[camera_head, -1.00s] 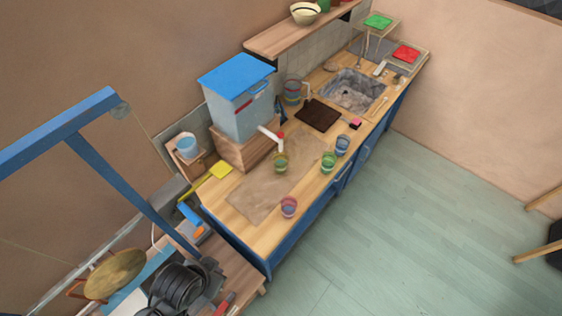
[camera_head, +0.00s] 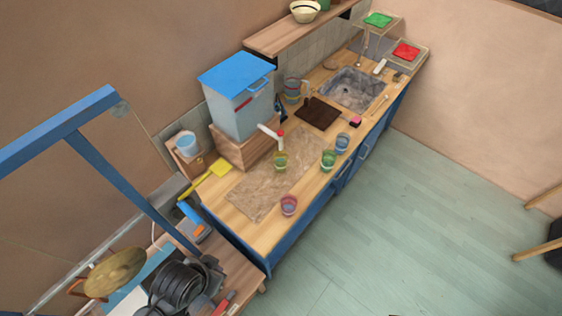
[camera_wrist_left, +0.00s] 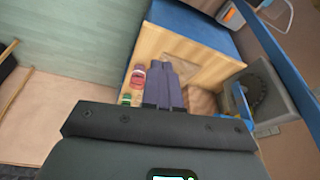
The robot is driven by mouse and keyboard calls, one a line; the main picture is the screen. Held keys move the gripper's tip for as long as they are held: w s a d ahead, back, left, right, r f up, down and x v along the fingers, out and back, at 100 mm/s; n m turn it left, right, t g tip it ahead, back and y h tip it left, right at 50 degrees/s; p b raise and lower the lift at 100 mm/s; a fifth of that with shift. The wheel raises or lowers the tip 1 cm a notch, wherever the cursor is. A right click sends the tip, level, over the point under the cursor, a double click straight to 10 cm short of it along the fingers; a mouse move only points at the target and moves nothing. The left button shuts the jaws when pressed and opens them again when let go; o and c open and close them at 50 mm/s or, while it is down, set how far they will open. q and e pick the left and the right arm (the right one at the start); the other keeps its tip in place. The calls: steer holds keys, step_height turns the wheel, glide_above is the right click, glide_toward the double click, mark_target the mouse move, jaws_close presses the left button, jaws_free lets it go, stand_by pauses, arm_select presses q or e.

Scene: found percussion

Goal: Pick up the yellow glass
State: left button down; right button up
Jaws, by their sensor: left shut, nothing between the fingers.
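Neither gripper shows in the head view. In the left wrist view, my left gripper (camera_wrist_left: 163,66) is shut and empty, with the red glass (camera_wrist_left: 138,77) and green glass (camera_wrist_left: 126,99) beyond and left of its fingers. I cannot make out the yellow glass there.
The water container (camera_head: 238,98) with a blue lid stands on a wooden box behind the yellow glass. A dark board (camera_head: 318,114) and a sink (camera_head: 353,90) lie farther right. A yellow scoop (camera_head: 219,169) is at the left. The mat's (camera_head: 250,197) left part is clear.

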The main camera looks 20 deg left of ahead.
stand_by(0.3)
arm_select(q)
jaws_free()
stand_by(0.5)
